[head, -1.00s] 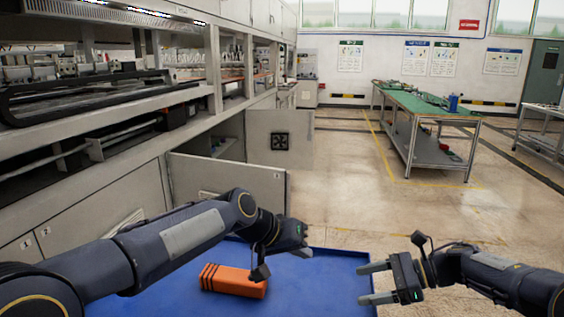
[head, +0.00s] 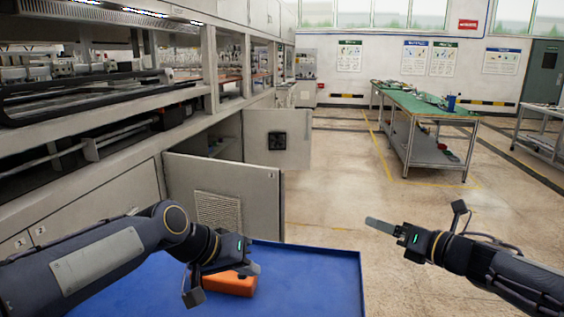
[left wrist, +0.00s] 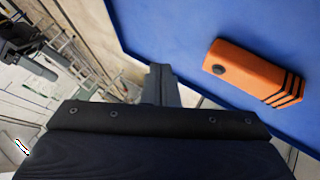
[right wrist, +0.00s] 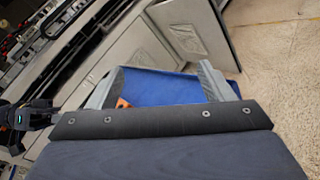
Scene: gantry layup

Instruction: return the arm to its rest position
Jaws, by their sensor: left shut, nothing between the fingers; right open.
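My left arm comes in from the left in the head view, and its gripper (head: 250,268) hangs over the blue tray surface, in front of an orange block. In the left wrist view its fingers (left wrist: 160,85) are shut with nothing between them. My right gripper (head: 385,227) is at the right, over the floor beyond the tray's edge, empty. In the right wrist view its fingers (right wrist: 158,82) stand wide apart. The orange block (head: 230,285) with black stripes lies on the blue surface (head: 310,290), partly hidden by my left gripper. It shows whole in the left wrist view (left wrist: 253,72).
A grey cabinet door (head: 230,195) stands open just beyond the tray, with another open door (head: 277,138) farther back. A machine bench runs along the left. A green-topped table (head: 425,105) stands at the back right. The floor between is clear.

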